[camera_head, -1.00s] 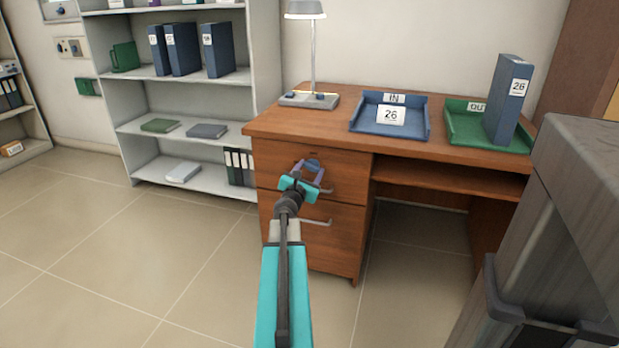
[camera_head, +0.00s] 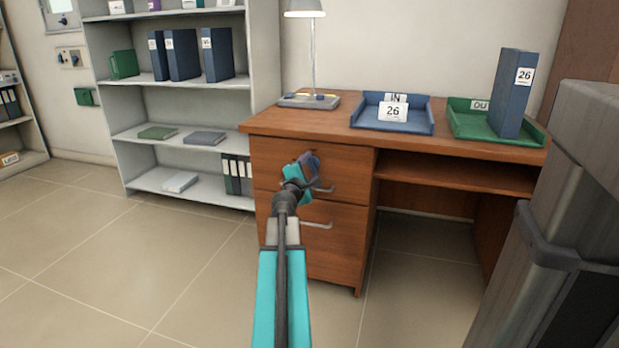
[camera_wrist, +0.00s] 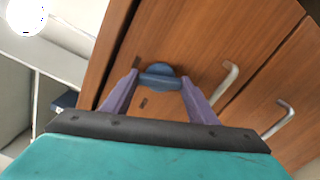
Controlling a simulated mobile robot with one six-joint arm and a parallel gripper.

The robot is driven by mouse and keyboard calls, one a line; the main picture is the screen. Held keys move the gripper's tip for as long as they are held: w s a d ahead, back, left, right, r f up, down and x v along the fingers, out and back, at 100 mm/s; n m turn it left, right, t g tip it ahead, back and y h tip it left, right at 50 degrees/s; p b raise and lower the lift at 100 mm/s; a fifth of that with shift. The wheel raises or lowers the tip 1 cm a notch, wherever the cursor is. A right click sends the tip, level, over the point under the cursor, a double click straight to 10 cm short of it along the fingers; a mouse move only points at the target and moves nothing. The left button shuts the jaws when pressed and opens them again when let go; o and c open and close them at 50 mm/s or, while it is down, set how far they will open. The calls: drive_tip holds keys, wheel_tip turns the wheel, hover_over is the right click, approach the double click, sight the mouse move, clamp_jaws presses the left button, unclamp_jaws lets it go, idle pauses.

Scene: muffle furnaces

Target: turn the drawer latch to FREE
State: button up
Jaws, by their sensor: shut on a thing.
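The drawer latch (camera_wrist: 160,76) is a blue knob with a raised grip bar on the upper drawer front of the wooden desk. In the wrist view my gripper (camera_wrist: 160,84) has its two purple fingers on either side of the knob, shut on it. In the head view my gripper (camera_head: 308,165) is at the upper drawer (camera_head: 350,158), and it hides most of the latch. Small dark marks show on the drawer front around the knob. Their wording is too small to read.
Metal handles sit on the upper drawer (camera_wrist: 226,80) and the lower drawer (camera_head: 316,225). The desk top (camera_head: 335,127) bears a lamp, a blue tray (camera_head: 375,125) and a green tray (camera_head: 475,131). A grey shelf (camera_head: 170,110) stands left. Open floor lies in front.

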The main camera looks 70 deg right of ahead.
drive_tip(key=m+b, duration=0.3)
drive_tip(key=m, duration=0.1)
drive_tip(key=shift+b, duration=0.3)
idle(0.3)
drive_tip(key=o, duration=1)
drive_tip(key=shift+o, duration=0.2)
drive_tip(key=shift+a, duration=0.1)
